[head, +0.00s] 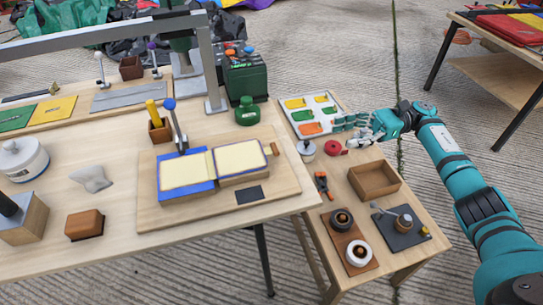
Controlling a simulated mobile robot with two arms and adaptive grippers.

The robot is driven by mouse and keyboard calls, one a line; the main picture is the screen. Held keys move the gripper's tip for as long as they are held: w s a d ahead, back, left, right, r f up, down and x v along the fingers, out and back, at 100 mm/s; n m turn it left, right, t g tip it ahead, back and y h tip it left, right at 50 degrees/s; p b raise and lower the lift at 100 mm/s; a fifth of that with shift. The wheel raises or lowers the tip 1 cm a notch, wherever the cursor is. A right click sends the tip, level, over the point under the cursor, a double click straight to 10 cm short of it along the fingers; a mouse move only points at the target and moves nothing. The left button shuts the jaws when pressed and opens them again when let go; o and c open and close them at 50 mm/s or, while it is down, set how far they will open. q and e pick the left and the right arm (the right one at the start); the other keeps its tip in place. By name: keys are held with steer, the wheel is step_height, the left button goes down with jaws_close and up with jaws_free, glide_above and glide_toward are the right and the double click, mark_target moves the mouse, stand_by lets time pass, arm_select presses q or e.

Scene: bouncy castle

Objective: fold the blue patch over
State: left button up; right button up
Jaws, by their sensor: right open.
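The blue patch (187,174) lies on a wooden board (285,176) on the main table. It shows as two side-by-side panels with cream tops; blue shows along the left panel's edges and under the right panel (242,161). A blue-knobbed lever (175,125) stands at the back of the left panel. My right gripper (345,132) is open, over the side table by the tray of coloured pieces, well to the right of the patch. I see nothing between its fingers. My left gripper is out of the picture.
A white tray (295,117) with coloured pieces, a red round thing (333,148) and an open wooden box (374,181) are on the side table. A green container (247,112) stands behind the board. A grey metal frame (212,75) rises at the back.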

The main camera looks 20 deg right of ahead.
mark_target(279, 157)
steer(key=a+p, duration=0.1)
steer(key=a, duration=0.4)
steer(key=a+p, duration=0.1)
steer(key=a, duration=0.4)
steer(key=a+p, duration=0.2)
steer(key=a, duration=0.3)
steer(key=shift+s+a+r, duration=0.15)
steer(key=shift+s+a, duration=0.15)
steer(key=shift+a, duration=0.85)
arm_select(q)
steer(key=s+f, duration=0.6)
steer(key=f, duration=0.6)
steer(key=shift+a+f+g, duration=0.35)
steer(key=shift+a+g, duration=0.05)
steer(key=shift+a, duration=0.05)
arm_select(e)
jaws_close()
